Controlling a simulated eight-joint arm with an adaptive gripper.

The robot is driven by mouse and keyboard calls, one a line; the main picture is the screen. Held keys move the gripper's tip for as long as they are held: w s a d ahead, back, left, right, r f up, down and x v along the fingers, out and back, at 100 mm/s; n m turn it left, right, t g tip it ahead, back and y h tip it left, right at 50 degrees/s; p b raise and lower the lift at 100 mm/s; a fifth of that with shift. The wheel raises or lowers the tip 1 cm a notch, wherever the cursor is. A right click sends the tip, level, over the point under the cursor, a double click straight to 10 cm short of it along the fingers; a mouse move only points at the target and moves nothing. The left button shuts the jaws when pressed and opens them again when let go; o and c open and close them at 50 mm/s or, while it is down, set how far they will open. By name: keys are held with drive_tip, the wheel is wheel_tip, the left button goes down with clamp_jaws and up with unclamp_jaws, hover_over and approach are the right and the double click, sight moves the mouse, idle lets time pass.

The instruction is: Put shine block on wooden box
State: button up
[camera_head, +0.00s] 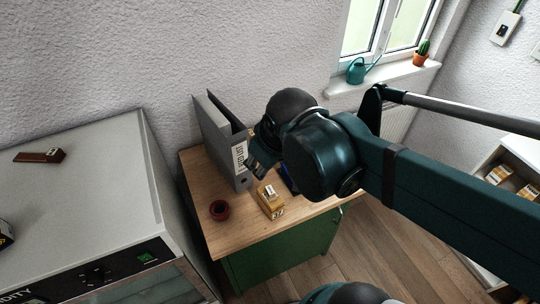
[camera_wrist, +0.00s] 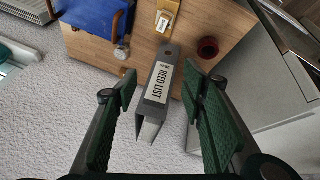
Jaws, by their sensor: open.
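No object is clearly readable as the shine block or the wooden box. A small yellow-brown box (camera_head: 271,205) with a pale piece or label on top sits on the wooden desk, right of the binder; it also shows at the top of the wrist view (camera_wrist: 168,9). My gripper (camera_head: 256,168) is above the desk beside the binder, partly hidden by my arm. In the wrist view my gripper (camera_wrist: 160,92) is open and empty, with the binder seen beyond its fingers.
A grey binder (camera_head: 222,143) marked "REED LIST" stands upright on the desk (camera_head: 235,233). A dark red cup (camera_head: 220,210) stands in front of it. The wrist view also shows a blue box (camera_wrist: 92,17) and a small jar (camera_wrist: 122,50). The cabinet top (camera_head: 95,185) is mostly clear.

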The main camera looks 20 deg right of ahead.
drive_tip(key=m, duration=0.1)
drive_tip(key=r+m+t, duration=0.1)
drive_tip(key=s+r+m, duration=0.1)
drive_tip(key=m, duration=0.1)
drive_tip(key=shift+s+d+r+t+y, duration=0.1)
drive_tip(key=shift+d+r+t+y, duration=0.2)
drive_tip(key=shift+t, duration=0.1)
